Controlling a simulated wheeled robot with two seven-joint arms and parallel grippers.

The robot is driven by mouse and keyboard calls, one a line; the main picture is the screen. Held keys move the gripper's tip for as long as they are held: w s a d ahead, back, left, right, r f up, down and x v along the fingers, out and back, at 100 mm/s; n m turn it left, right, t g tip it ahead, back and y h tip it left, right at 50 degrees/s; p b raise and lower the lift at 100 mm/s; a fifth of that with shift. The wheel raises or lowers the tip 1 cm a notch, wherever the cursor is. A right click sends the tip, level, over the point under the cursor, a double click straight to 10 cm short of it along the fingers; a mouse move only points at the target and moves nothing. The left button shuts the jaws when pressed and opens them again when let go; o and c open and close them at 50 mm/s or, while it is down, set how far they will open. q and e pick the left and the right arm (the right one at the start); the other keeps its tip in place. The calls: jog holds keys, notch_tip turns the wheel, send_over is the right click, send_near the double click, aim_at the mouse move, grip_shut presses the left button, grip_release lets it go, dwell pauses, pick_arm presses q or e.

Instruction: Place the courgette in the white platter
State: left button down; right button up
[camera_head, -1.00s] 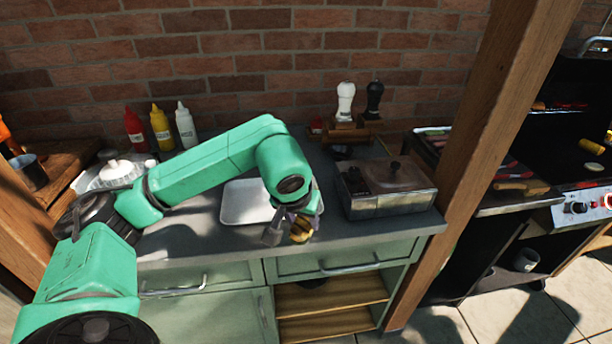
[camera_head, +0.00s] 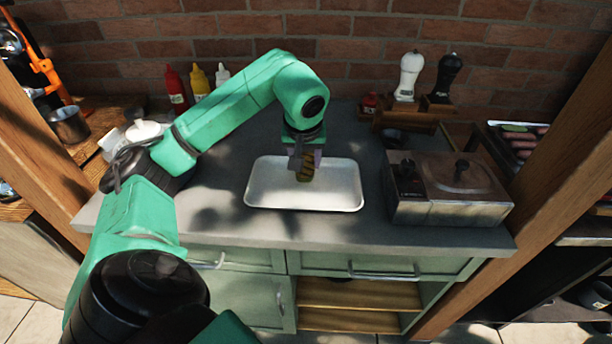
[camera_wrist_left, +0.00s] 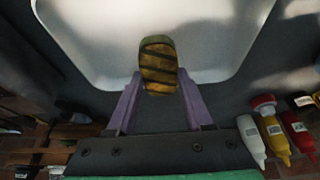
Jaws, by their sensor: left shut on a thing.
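The courgette is a short yellow-green piece with dark grill stripes (camera_head: 305,168); it also shows in the left wrist view (camera_wrist_left: 158,62). My left gripper (camera_head: 304,163) is shut on it, with the purple fingers on either side in the left wrist view (camera_wrist_left: 160,95). The white platter (camera_head: 335,197) is a shallow rectangular tray on the grey counter. I cannot tell whether the courgette touches the platter. The platter looks empty otherwise. My right gripper is not in view.
A metal box with a lid (camera_head: 448,208) stands right of the platter. Red, yellow and white bottles (camera_head: 200,82) stand behind my left arm. White and black mills (camera_head: 409,76) stand on a wooden rack at the back. Clear counter lies in front of the platter.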

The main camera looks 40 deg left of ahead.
aim_at(305, 185)
pick_arm(q)
jog(key=f, duration=0.4)
jog(key=shift+s+f, duration=0.15)
jog(key=shift+s, duration=0.05)
jog(key=shift+w+f, duration=0.1)
jog(key=shift+f, duration=0.2)
jog(key=shift+c, duration=2.1)
grip_release()
jog(key=shift+o, duration=0.6)
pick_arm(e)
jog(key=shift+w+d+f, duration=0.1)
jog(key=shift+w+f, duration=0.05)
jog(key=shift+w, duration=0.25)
